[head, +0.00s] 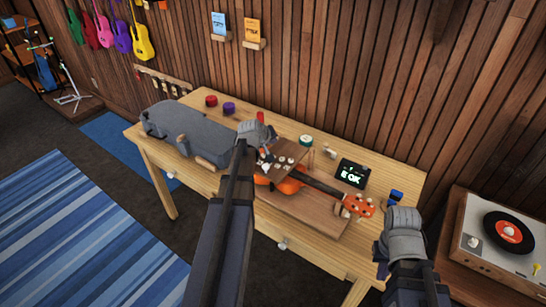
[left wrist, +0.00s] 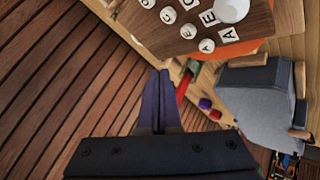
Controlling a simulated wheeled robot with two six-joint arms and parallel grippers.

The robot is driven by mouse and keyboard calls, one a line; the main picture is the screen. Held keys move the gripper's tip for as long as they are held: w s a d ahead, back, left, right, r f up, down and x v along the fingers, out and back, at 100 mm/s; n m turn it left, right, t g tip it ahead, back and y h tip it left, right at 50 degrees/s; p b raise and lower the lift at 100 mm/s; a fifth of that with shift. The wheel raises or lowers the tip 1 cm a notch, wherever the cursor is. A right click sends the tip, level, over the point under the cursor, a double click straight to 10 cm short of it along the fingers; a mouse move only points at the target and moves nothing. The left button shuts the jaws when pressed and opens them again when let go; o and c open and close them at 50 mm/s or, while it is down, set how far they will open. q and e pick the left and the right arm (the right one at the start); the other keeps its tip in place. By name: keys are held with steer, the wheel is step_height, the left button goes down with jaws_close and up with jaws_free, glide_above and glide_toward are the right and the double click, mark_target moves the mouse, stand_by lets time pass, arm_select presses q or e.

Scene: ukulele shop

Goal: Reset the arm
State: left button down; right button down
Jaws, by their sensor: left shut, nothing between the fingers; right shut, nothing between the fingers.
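My left gripper (head: 258,132) is over the middle of the wooden table, beside the lettered board. In the left wrist view its two dark fingers (left wrist: 159,78) are together with nothing between them. My right gripper (head: 402,222) is at the table's right end, seen from behind; its fingers are mostly hidden and nothing is seen held. An orange ukulele (head: 288,186) lies on a wooden work board (head: 300,209), partly hidden behind the left arm.
A grey case (head: 190,132) lies on the table's left. A tuner (head: 352,173) reads "E OK". Red (head: 211,100) and purple (head: 229,108) jars stand at the back. A lettered board (left wrist: 150,28) with white knobs is close to my left wrist. A record player (head: 500,236) stands at right.

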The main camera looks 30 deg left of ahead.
stand_by(0.3)
arm_select(q)
steer(key=s+d+f+m+g+h, duration=0.1)
steer(key=s+d+f+m+g, duration=0.15)
steer(key=d, duration=0.55)
steer(key=s+d+f+m+g, duration=0.15)
steer(key=s+d, duration=0.25)
steer(key=d, duration=0.5)
steer(key=s+d+f+m+g+h, duration=0.1)
steer(key=s+d+m, duration=0.2)
steer(key=d, duration=0.5)
steer(key=s+d+m+g+y, duration=0.1)
steer(key=s+d+m+g, duration=0.1)
steer(key=s+d, duration=0.4)
steer(key=s+d+f+m+g+y, duration=0.1)
steer(key=s+d+m, duration=0.4)
steer(key=s, duration=0.5)
steer(key=shift+s+d+f+g, duration=0.25)
steer(key=shift+s+d+g, duration=0.15)
steer(key=shift+g, duration=0.4)
